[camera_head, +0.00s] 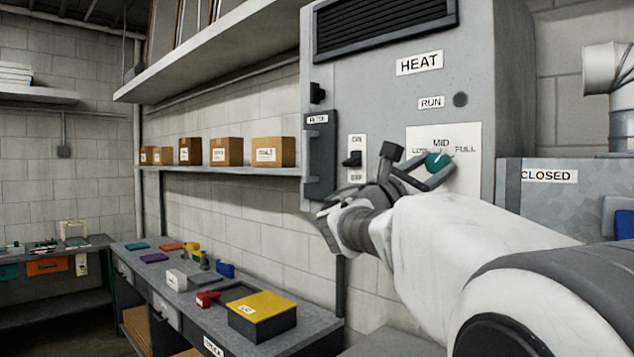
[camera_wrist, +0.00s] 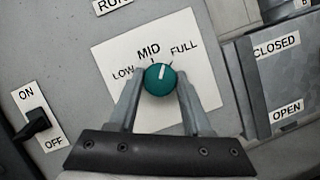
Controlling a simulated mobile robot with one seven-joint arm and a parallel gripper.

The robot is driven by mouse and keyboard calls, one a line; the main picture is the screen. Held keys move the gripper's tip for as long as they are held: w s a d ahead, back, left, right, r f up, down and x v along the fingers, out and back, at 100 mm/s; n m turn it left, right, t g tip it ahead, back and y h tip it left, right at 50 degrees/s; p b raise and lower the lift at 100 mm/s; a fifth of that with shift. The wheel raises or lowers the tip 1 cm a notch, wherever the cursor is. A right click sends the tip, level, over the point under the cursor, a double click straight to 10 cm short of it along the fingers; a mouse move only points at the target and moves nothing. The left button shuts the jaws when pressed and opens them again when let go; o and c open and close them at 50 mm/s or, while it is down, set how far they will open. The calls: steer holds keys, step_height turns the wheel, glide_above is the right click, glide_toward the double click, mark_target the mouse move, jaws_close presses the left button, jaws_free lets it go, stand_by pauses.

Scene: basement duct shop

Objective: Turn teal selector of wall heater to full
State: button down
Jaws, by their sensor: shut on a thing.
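The teal selector (camera_head: 437,162) is a round knob on a white plate (camera_head: 468,137) on the front of the grey wall heater (camera_head: 377,85). The plate reads LOW, MID and FULL. My gripper (camera_wrist: 158,82) is shut on the knob, one finger on each side of it. In the wrist view the teal selector (camera_wrist: 157,84) has a white pointer line that stands just past the MID tick, on the FULL side. FULL is at the upper right of the knob there.
An ON/OFF switch (camera_head: 352,159) sits left of the plate. A grey box labelled CLOSED (camera_head: 548,194) stands right of the heater. A shelf with cardboard boxes (camera_head: 273,152) and a bench with a yellow-topped box (camera_head: 262,319) lie to the left.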

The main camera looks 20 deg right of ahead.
steer(key=m+g, duration=0.1)
steer(key=m, duration=0.2)
steer(key=m+g+b, duration=0.1)
steer(key=m+g, duration=0.1)
steer(key=m, duration=0.1)
steer(key=shift+w+a+b, duration=0.1)
steer(key=shift+b, duration=0.2)
steer(key=shift+m+y, duration=0.3)
steer(key=shift+m, duration=0.2)
steer(key=shift+c, duration=1.7)
jaws_free()
steer(key=b+v, duration=0.1)
steer(key=v, duration=1.6)
steer(key=shift+a+b, duration=0.2)
steer(key=shift+b, duration=0.1)
steer(key=shift+w, duration=0.1)
